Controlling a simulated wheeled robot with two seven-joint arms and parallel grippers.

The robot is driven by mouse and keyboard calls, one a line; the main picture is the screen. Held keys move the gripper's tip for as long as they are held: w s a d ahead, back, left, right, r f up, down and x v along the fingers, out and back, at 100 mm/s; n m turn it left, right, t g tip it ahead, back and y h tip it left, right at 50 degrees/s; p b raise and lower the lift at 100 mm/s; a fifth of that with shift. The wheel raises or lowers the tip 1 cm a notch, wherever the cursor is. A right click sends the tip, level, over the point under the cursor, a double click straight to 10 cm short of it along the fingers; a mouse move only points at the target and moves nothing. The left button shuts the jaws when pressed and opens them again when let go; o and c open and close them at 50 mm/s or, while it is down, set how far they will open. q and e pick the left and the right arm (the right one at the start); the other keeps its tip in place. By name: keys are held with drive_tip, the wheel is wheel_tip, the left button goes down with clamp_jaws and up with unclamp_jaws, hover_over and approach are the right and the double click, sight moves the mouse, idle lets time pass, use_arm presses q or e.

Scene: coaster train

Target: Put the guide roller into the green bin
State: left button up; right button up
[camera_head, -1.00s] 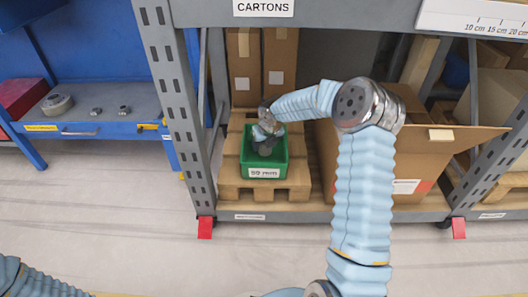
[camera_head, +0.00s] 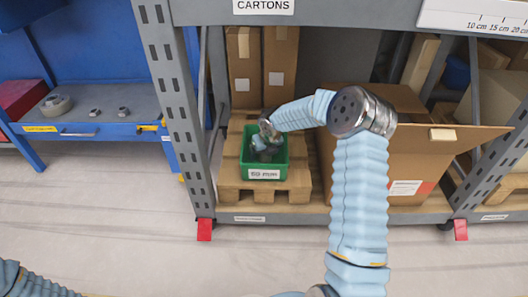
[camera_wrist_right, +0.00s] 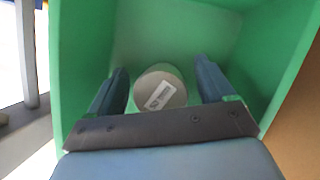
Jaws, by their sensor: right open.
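The green bin (camera_head: 264,173) with a "59 mm" label stands on a wooden pallet on the rack's lower level. My right gripper (camera_head: 264,152) reaches down into it. In the right wrist view the gripper (camera_wrist_right: 161,70) is open, inside the bin's green walls (camera_wrist_right: 82,65). A grey-beige round piece with a white label, apparently the guide roller (camera_wrist_right: 160,86), shows end-on in the bin between the two fingers, with a gap on each side. Whether it rests on the bin floor I cannot tell. My left gripper is out of view; only part of that arm shows at lower left.
Tall cartons (camera_head: 279,70) stand behind the bin and a large open carton (camera_head: 405,187) is right of it. A rack post (camera_head: 176,100) is close on the left. A blue bench (camera_head: 85,105) holds a tape-like ring and small metal parts.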

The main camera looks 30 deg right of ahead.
drive_tip(key=p+v, duration=0.3)
drive_tip(key=v, duration=0.9)
drive_tip(key=shift+w+r, duration=0.1)
drive_tip(key=shift+r, duration=0.05)
